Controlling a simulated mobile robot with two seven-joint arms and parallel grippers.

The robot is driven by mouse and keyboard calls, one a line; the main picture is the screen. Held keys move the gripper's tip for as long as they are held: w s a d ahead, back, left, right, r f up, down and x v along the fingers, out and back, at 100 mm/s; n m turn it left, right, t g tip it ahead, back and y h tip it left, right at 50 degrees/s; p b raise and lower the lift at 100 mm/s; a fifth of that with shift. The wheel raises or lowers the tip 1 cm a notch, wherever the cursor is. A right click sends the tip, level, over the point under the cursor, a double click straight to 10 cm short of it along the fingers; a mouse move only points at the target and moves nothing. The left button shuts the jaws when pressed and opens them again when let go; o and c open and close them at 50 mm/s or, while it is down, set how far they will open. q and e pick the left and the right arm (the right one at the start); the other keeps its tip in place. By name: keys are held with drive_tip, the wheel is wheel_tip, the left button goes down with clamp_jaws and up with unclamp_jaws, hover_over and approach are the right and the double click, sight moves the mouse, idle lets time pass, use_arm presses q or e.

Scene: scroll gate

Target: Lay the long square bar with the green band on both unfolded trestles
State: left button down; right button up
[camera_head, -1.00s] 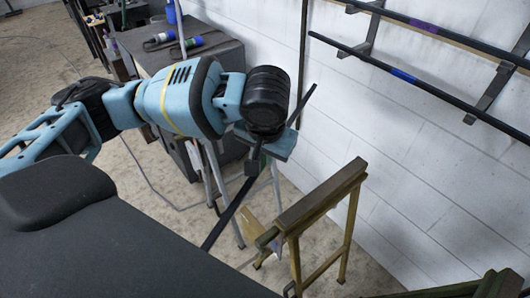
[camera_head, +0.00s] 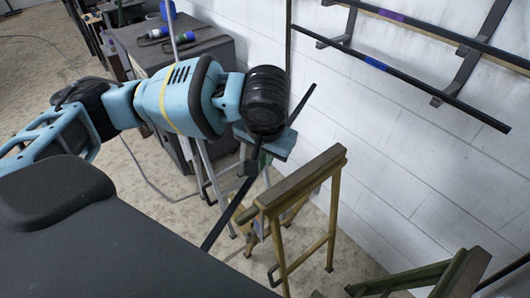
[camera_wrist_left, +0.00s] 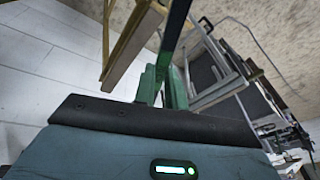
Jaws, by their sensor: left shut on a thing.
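My left gripper (camera_head: 255,162) is shut on a long dark bar (camera_head: 222,226), which slants from upper right to lower left. The bar also shows in the left wrist view (camera_wrist_left: 178,25), running away between the green fingers (camera_wrist_left: 163,88). A yellow-legged trestle (camera_head: 303,180) with a brown top beam stands unfolded to the right of the gripper, apart from the bar in the picture. A green trestle (camera_head: 440,276) shows partly at the lower right; its state is unclear. My right gripper is not in view.
A wall rack (camera_head: 464,65) at upper right holds dark bars, one with a blue band (camera_head: 376,63) and one with a purple band (camera_head: 392,15). A dark cabinet (camera_head: 200,55) with tools on top stands behind the arm, with pale metal legs in front of it.

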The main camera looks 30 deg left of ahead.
use_arm(q)
drive_tip(key=w+d+f+m+h, duration=0.2)
drive_tip(key=d+h, duration=0.3)
drive_tip(key=d, duration=0.4)
drive_tip(key=w+d+r+n+h+b, duration=0.1)
drive_tip(key=w+r+n+h, duration=0.1)
drive_tip(key=w+h, duration=0.35)
drive_tip(key=w+a+n+t+h, duration=0.2)
drive_tip(key=w+a+n+t, duration=0.45)
drive_tip(key=w+a, duration=0.25)
drive_tip(key=a+f+n+t+y, duration=0.4)
drive_tip(key=a+f+n, duration=0.1)
drive_tip(key=a, duration=0.5)
drive_tip(key=a+f+n+t+y, duration=0.4)
drive_tip(key=a+f, duration=0.2)
drive_tip(key=a, duration=0.4)
drive_tip(key=shift+w+a+f+n+b, duration=0.15)
drive_tip(key=shift+w+a+n+b, duration=0.1)
drive_tip(key=shift+n+b, duration=0.15)
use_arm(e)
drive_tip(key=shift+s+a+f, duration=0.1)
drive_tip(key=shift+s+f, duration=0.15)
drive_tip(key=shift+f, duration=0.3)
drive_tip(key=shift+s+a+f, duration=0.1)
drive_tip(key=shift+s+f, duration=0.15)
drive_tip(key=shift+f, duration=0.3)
use_arm(q)
drive_tip(key=shift+t, duration=0.25)
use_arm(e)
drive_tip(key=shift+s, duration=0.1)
